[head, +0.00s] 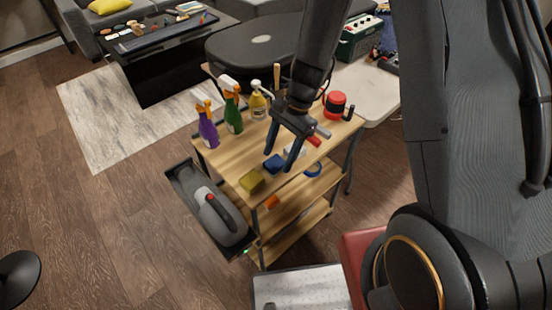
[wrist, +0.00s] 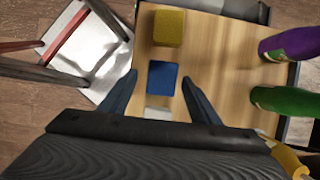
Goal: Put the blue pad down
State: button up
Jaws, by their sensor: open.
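The blue pad (head: 274,163) lies on the wooden top of a small shelf cart (head: 227,167). In the wrist view the pad (wrist: 162,78) lies flat between and just beyond the fingertips, with bare wood on both sides of it. My gripper (head: 281,162) is open above the cart top, and its fingers also show in the wrist view (wrist: 158,82). The fingers stand apart from the pad's sides. I cannot tell the exact height of the fingertips above the wood.
A yellow sponge (head: 251,181) lies near the pad. A white block (head: 295,150) is close to the gripper. Purple (head: 207,128), green (head: 233,113) and yellow (head: 257,104) spray bottles stand along the left and back.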

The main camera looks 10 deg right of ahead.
jog(key=b+v, duration=0.1)
jog(key=v, duration=0.8)
jog(key=s+d+r+n+t+h, duration=0.3)
jog(key=s+d+r+n, duration=0.3)
jog(key=s+d+n, duration=0.2)
jog(key=shift+s+d+n+t+h, duration=0.35)
jog(key=shift+s+n, duration=0.7)
jog(key=shift+n, duration=0.65)
